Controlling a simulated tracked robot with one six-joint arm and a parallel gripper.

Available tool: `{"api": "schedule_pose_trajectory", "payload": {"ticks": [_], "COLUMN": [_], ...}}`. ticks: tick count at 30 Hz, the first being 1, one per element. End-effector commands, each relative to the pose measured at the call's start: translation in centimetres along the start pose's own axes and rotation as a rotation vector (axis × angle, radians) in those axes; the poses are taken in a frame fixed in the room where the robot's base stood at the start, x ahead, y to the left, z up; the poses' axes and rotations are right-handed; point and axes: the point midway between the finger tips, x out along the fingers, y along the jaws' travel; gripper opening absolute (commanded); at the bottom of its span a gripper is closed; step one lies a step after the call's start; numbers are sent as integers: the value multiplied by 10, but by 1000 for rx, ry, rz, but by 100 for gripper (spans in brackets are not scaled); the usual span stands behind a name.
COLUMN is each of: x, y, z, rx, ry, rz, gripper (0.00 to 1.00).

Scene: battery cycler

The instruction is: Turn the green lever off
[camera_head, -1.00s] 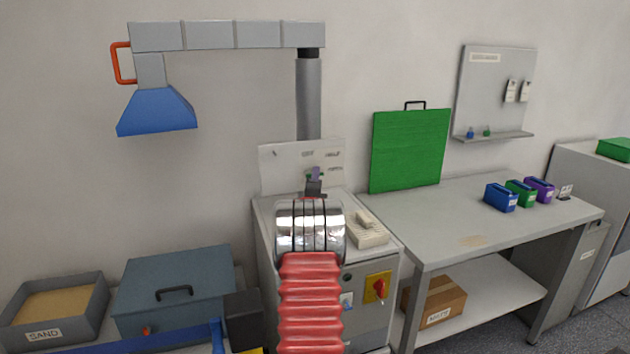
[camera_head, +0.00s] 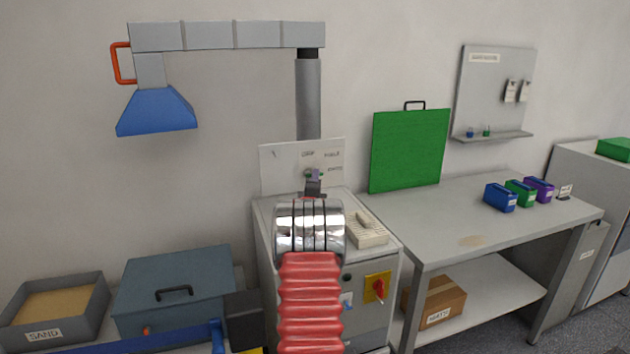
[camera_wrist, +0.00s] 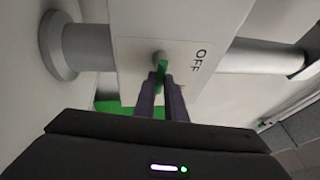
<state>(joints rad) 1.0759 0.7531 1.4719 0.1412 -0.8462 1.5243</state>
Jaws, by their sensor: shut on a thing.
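The green lever (camera_wrist: 163,69) sticks out from a round grey pivot on a white panel in the wrist view. The word OFF (camera_wrist: 198,61) is printed on the panel to the right of the pivot. My gripper (camera_wrist: 162,84) has its two dark purple fingers shut on the lever, one on each side, hiding its lower part. In the head view my gripper (camera_head: 314,175) is in front of the white panel (camera_head: 280,165) above the grey cabinet. The lever is too small and too covered there to read its angle.
The grey cabinet (camera_head: 378,325) carries a red knob on a yellow plate (camera_head: 378,287) and a pale device (camera_head: 366,232) on top. A vertical grey pipe (camera_head: 308,95) rises behind the panel. A workbench (camera_head: 440,215) with a green board (camera_head: 410,150) stands to the right.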

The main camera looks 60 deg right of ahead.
Motion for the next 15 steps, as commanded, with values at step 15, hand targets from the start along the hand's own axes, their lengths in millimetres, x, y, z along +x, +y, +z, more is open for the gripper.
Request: {"api": "schedule_pose_trajectory", "payload": {"ticks": [15], "x": [2], "y": [-1], "z": [-1], "rx": [-220], "ry": [-48], "rz": [-87], "gripper": [0]}}
